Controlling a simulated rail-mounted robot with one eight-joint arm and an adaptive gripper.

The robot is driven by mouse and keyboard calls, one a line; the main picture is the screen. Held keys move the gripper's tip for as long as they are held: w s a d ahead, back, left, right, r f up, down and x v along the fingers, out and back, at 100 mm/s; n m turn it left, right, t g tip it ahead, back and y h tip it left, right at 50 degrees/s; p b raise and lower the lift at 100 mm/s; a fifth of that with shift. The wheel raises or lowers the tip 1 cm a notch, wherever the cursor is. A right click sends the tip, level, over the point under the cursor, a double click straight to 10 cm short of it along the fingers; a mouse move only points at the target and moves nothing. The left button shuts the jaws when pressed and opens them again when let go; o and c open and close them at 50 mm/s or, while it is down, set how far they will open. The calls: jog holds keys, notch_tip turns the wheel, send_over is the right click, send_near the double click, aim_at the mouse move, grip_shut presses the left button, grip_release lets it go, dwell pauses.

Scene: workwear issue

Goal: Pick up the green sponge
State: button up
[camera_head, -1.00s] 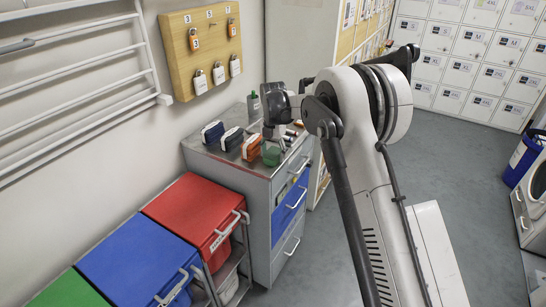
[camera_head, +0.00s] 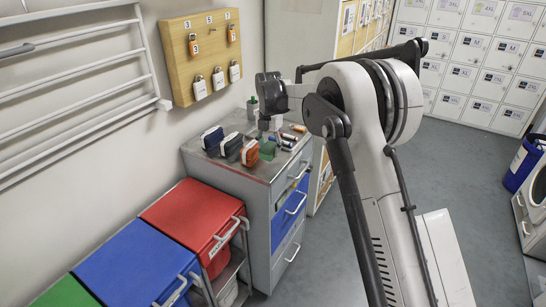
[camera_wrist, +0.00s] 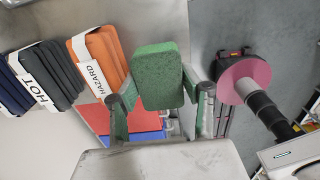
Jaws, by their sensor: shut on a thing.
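The green sponge (camera_head: 267,151) is at the cabinet's top, just right of the orange bundle in the head view. In the wrist view the sponge (camera_wrist: 158,78) is between the two fingers of my gripper (camera_wrist: 160,98), one finger on each side. My gripper (camera_head: 268,138) is shut on the sponge and points down in the head view. The sponge looks slightly raised, but the gap beneath it is too small to tell.
Left of the sponge stand banded orange (camera_head: 250,153), dark (camera_head: 231,146) and blue (camera_head: 212,139) bundles on the grey cabinet (camera_head: 215,168). Small cylindrical items (camera_head: 290,137) lie to the right. Red (camera_head: 190,212) and blue (camera_head: 135,262) lidded bins stand in front.

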jog(key=s+a+r, duration=0.3)
jog(key=a+r, duration=0.3)
jog(key=a, duration=0.4)
jog(key=shift+s+b, duration=0.2)
jog(key=shift+b, duration=0.25)
jog(key=shift+c, duration=0.2)
